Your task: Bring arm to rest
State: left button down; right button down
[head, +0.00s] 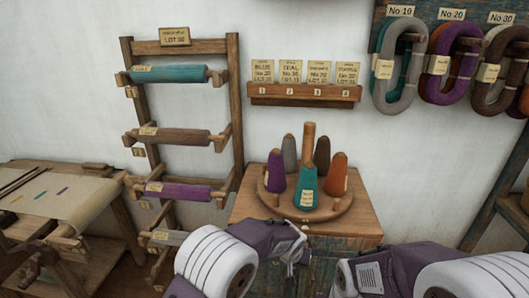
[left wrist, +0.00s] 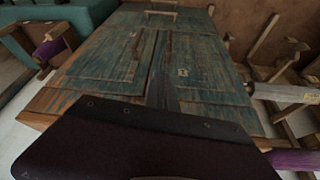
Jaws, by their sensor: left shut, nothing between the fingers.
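My left arm comes in from the lower left in the head view. Its gripper (head: 292,258) is shut and empty, in front of the small cabinet (head: 352,222). In the left wrist view, a dark purple part of my own arm fills the bottom, and the cabinet's worn teal doors (left wrist: 200,65) lie beyond it. My right arm comes in from the lower right, its wrist (head: 372,274) low in front of the cabinet's right side. Its fingertips cannot be made out.
A round wooden stand (head: 328,210) with several yarn cones tops the cabinet. A wooden rack (head: 237,105) with wound rollers stands left of it, then a loom (head: 60,195). A card shelf (head: 300,92) and yarn hanks (head: 400,65) hang on the wall.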

pick_arm(q)
jog(key=w+a+r+n+t, duration=0.1)
jog(key=w+a+r+n, duration=0.1)
jog(key=w+a+r, duration=0.3)
jog(key=s+a+r+n+y+p, duration=0.1)
jog(key=s+a+r, duration=0.15)
jog(key=a, duration=0.55)
jog(key=s+a+r+n+p, duration=0.15)
jog(key=a+r, duration=0.25)
jog(key=a, duration=0.4)
jog(key=s+a+n+g, duration=0.2)
jog(key=s+a, duration=0.7)
jog(key=s, duration=0.2)
jog(key=s+f+m+g, duration=0.2)
jog(key=s+f, duration=0.2)
jog(key=s, duration=0.6)
jog(key=shift+d+f+p, duration=0.35)
jog(key=shift+s, duration=0.2)
jog(key=shift+w, duration=0.1)
